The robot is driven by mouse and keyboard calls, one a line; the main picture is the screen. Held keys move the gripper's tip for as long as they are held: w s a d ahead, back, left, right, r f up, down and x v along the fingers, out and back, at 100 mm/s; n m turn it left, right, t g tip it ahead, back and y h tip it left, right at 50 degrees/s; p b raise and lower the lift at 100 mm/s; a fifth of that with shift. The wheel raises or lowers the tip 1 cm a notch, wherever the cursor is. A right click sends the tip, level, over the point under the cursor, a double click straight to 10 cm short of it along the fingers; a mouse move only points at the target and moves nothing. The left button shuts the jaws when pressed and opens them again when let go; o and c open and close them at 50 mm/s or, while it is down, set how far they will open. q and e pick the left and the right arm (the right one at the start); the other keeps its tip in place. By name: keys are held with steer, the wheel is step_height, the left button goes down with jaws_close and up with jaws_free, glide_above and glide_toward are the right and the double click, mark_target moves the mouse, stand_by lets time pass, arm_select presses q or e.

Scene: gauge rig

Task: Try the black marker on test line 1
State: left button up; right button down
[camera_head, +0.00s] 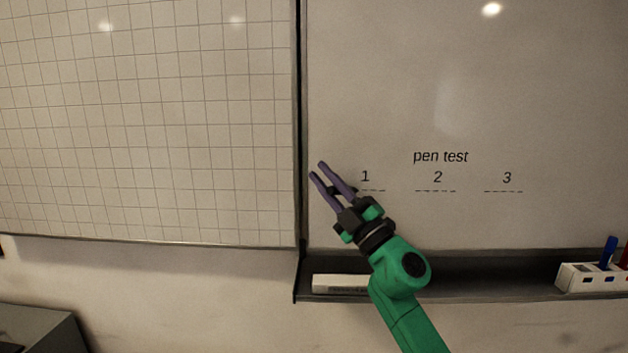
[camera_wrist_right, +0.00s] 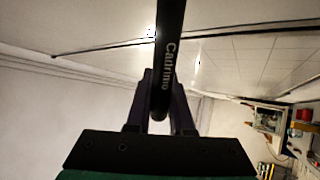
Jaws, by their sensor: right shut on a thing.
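My right gripper (camera_head: 316,169) is in front of the whiteboard, just left of the number 1, with its purple fingers pointing up and left. In the right wrist view, the fingers are shut on the black marker (camera_wrist_right: 169,55), a dark barrel with light "Cadrimo" lettering. The marker cannot be made out in the head view. Test line 1 (camera_head: 372,190) is a dashed line under the 1; my gripper hides its left part. I cannot tell whether the marker touches the board. No stroke shows on the visible part of the line. My left gripper is not in view.
Test lines 2 (camera_head: 436,191) and 3 (camera_head: 503,191) lie to the right under "pen test". The pen tray (camera_head: 480,285) runs below, with a white eraser-like block (camera_head: 338,284) at left and a white holder (camera_head: 590,279) with blue and red markers at right. A gridded board (camera_head: 150,120) is left.

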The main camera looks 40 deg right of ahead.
steer(key=shift+s+d, duration=2.15)
steer(key=shift+d, duration=0.8)
steer(key=w+a+p, duration=0.1)
steer(key=w+a, duration=0.6)
steer(key=a, duration=0.2)
steer(key=shift+s, duration=0.15)
steer(key=s+a, duration=0.1)
steer(key=s, duration=0.1)
steer(key=s+a+p, duration=0.1)
steer(key=s+a, duration=0.1)
steer(key=shift+s+a, duration=0.2)
steer(key=shift+s, duration=0.15)
